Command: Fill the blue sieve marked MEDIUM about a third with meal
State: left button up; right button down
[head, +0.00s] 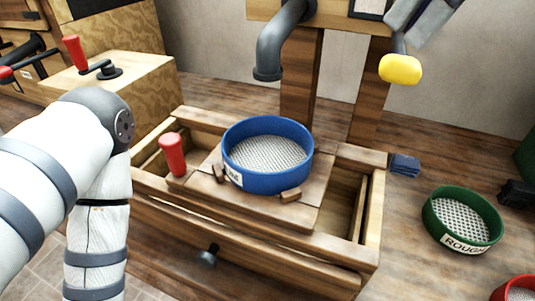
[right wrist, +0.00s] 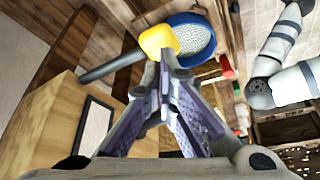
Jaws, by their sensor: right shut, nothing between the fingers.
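A blue sieve (head: 268,154) sits on a wooden platform under a grey spout (head: 270,55). Its pale mesh shows, with no meal visible on it. Its white label (head: 233,177) is turned aside and hard to read. My right gripper (head: 400,42) is shut and empty at the top right, just above a yellow knob (head: 400,69). In the right wrist view the closed fingertips (right wrist: 165,62) appear against the yellow knob (right wrist: 158,40), with the blue sieve (right wrist: 196,38) beyond; contact is unclear. My left arm reaches in from the left; its gripper is not seen.
A green sieve (head: 462,219) labelled ROUGH stands at the right, with a red sieve (head: 517,290) at the corner. A blue block (head: 405,164) lies near the frame. A red handle (head: 172,154) stands left of the blue sieve. Small wooden blocks (head: 291,195) border its front.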

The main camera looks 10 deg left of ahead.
aim_at(414, 63)
jog(key=shift+f, duration=0.1)
dwell(0.3)
jog(key=shift+f, duration=3)
dwell(1.1)
notch_tip(414, 63, up, 9)
jog(key=shift+r, duration=0.1)
dwell(0.3)
